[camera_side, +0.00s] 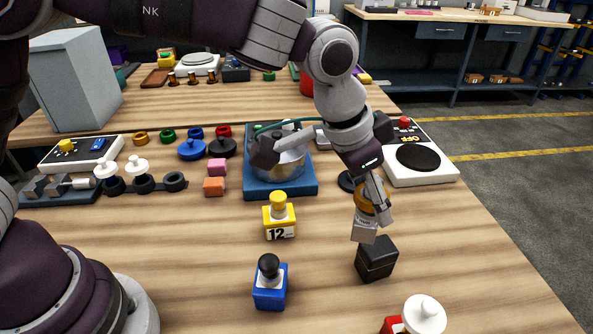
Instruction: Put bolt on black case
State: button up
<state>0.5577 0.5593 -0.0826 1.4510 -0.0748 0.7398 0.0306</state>
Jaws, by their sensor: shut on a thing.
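The black case (376,260) is a small dark cube on the wooden table, right of centre. My gripper (376,207) points down, shut on a small piece with an orange-yellow upper part and a light grey block-shaped lower part (364,229). The piece is close above and to the left of the case's top in the picture; I cannot tell whether they touch. The fingers hide part of the piece, and I cannot tell if it is the bolt.
A yellow block marked 12 (279,222), a blue block with a black knob (270,284) and a red piece with a white knob (424,316) stand nearby. A white unit with a black disc (418,158) is behind. Bare table lies right of the case.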

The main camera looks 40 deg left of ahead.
jog(key=shift+w+d+f, duration=0.35)
jog(key=shift+w+f, duration=0.15)
jog(key=shift+f, duration=0.15)
jog(key=shift+w+d+f, duration=0.3)
jog(key=shift+w+f, duration=0.15)
jog(key=shift+f, duration=0.15)
jog(key=shift+w+d+f, duration=0.35)
jog(key=shift+w+f, duration=0.15)
jog(key=shift+f, duration=0.15)
jog(key=shift+f, duration=0.1)
jog(key=o, duration=1.2)
